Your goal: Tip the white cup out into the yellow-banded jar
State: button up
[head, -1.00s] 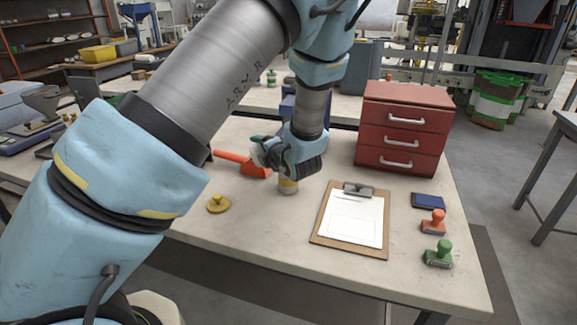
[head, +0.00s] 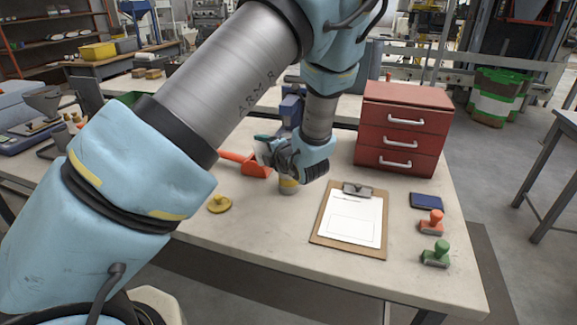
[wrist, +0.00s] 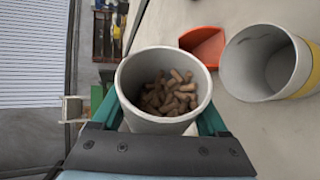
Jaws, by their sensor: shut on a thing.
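The white cup (wrist: 165,121) is held in my gripper (wrist: 160,112), with a green finger on each side of it. Brown pellets (wrist: 172,93) lie inside the cup. The yellow-banded jar (wrist: 262,68) stands open to the right of the cup in the wrist view, and I see no pellets in it. In the head view, the jar (head: 288,188) stands upright on the table, its upper part hidden behind my gripper (head: 264,149). The gripper is above and slightly left of the jar. The cup is mostly hidden in the head view.
An orange scoop (head: 246,163) lies left of the jar, close to my gripper. A yellow knobbed lid (head: 219,203) lies in front. A clipboard (head: 350,220), stamps (head: 432,222) and a red drawer cabinet (head: 402,128) are to the right.

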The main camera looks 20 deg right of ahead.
jog(key=shift+s+d+r+m+t+y+p, duration=0.15)
jog(key=shift+r+m+t+y+p, duration=0.2)
jog(key=shift+p, duration=0.5)
jog(key=shift+w+d+r+m+t+y+p, duration=0.15)
jog(key=shift+r+m+p, duration=0.25)
jog(key=shift+p, duration=0.45)
jog(key=shift+s+d+f+m+t+p, duration=0.2)
jog(key=shift+f+m+t+p, duration=0.1)
jog(key=shift+f+m+p, duration=0.3)
jog(key=shift+d+r+m+t+y+p, duration=0.3)
jog(key=shift+r+m+t+y+p, duration=0.15)
jog(key=shift+m+p, duration=0.35)
dwell(1.1)
jog(key=shift+s+d+r+m+t+y, duration=0.1)
jog(key=shift+d+r+m+t+y, duration=0.15)
jog(key=shift+m, duration=0.4)
jog(key=shift+d+r+m+t+y, duration=0.15)
jog(key=shift+d+m+t, duration=0.1)
jog(key=shift+m, duration=0.35)
dwell(1.4)
jog(key=a+f+n+g+b, duration=0.1)
jog(key=n, duration=0.1)
jog(key=a+f+n+g+h+b, duration=0.1)
jog(key=shift+w+f+n+b, duration=0.2)
jog(key=shift+n+b, duration=0.15)
jog(key=shift+n, duration=0.05)
jog(key=shift+d+r+n+h, duration=0.1)
jog(key=shift+r+n+h, duration=0.2)
jog(key=shift+r, duration=0.2)
